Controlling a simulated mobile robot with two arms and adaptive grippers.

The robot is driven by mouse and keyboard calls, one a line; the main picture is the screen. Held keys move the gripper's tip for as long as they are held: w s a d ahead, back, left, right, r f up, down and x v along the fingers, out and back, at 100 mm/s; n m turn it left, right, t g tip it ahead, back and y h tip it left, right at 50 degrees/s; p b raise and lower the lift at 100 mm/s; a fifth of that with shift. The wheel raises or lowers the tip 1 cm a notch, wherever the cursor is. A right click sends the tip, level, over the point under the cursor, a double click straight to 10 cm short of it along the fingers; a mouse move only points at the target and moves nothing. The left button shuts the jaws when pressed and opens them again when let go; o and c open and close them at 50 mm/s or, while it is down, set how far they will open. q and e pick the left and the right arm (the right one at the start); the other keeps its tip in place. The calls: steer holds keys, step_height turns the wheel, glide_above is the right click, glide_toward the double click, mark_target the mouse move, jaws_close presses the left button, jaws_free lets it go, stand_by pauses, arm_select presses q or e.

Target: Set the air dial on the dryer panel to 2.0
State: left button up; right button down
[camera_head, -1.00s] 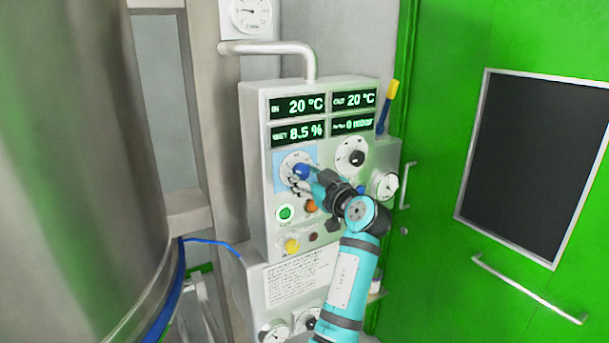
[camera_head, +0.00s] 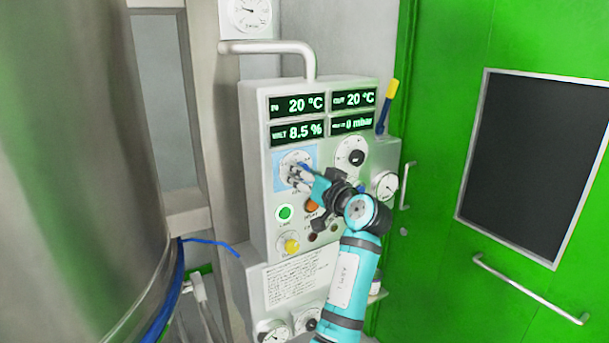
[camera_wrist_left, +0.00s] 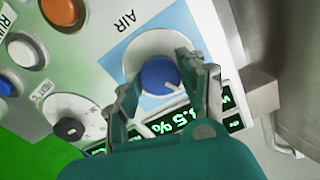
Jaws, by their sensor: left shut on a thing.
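The air dial is a blue knob (camera_wrist_left: 158,76) on a white round scale, set on a light blue square marked AIR. In the wrist view my left gripper (camera_wrist_left: 160,84) is shut on the knob, one finger on each side. A pale mark shows at the knob's edge, but I cannot read the scale. In the head view the left gripper (camera_head: 301,178) reaches the dial scale (camera_head: 291,160) from the lower right and hides most of the knob. The dryer panel (camera_head: 258,140) is a pale upright box. My right gripper is not in view.
Displays (camera_head: 298,118) above the dial read 20 °C, 20 °C, 8.5 % and 0 mbar. A black-knob dial (camera_head: 356,157) sits to the right. A green button (camera_head: 285,212) and yellow knob (camera_head: 291,246) lie below. A steel vessel (camera_head: 80,170) stands left, a green door (camera_head: 440,130) right.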

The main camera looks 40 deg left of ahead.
arm_select(q)
steer(key=shift+r+m+p, duration=0.2)
steer(key=shift+m+p, duration=0.55)
steer(key=shift+m, duration=1.85)
steer(key=o, duration=0.8)
steer(key=shift+c, duration=0.2)
steer(key=o, duration=0.4)
steer(key=shift+f, duration=0.15)
